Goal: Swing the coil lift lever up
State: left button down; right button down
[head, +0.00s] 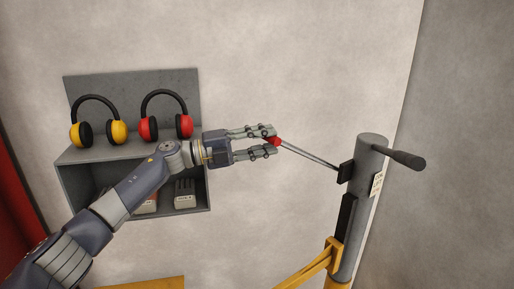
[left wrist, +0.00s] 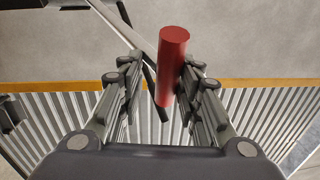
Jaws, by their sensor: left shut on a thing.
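The lift lever is a thin grey rod (head: 310,156) with a red grip (head: 277,141) at its free end. It slopes up and left from a black mount on a grey post (head: 345,220). My left gripper (head: 270,143) comes in from the left and is shut on the red grip, its fingers on either side. In the left wrist view the red grip (left wrist: 172,65) stands between the fingers, its top end protruding, with the grey rod (left wrist: 112,22) behind it. My right gripper is not in view.
A grey wall shelf (head: 185,150) behind my left arm holds yellow earmuffs (head: 80,132) and red earmuffs (head: 148,128). A black handle (head: 407,159) sticks out right from the post. A yellow bar (head: 310,266) joins the post low down. The wall above the lever is clear.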

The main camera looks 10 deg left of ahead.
pick_arm(q)
notch_tip(320, 180, up, 2)
jog(key=shift+w+d+r, duration=0.1)
jog(key=shift+w+r, duration=0.05)
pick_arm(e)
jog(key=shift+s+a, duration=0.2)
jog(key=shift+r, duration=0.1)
pick_arm(q)
jog(key=c, duration=1.4)
grip_release()
jog(key=shift+c, duration=0.2)
jog(key=shift+d+r, duration=0.1)
jog(key=shift+d, duration=0.15)
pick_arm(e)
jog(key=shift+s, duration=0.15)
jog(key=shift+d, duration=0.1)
pick_arm(q)
jog(key=f+v, duration=0.1)
jog(key=v, duration=1.1)
jog(key=shift+a+f, duration=0.15)
jog(key=shift+f, duration=0.05)
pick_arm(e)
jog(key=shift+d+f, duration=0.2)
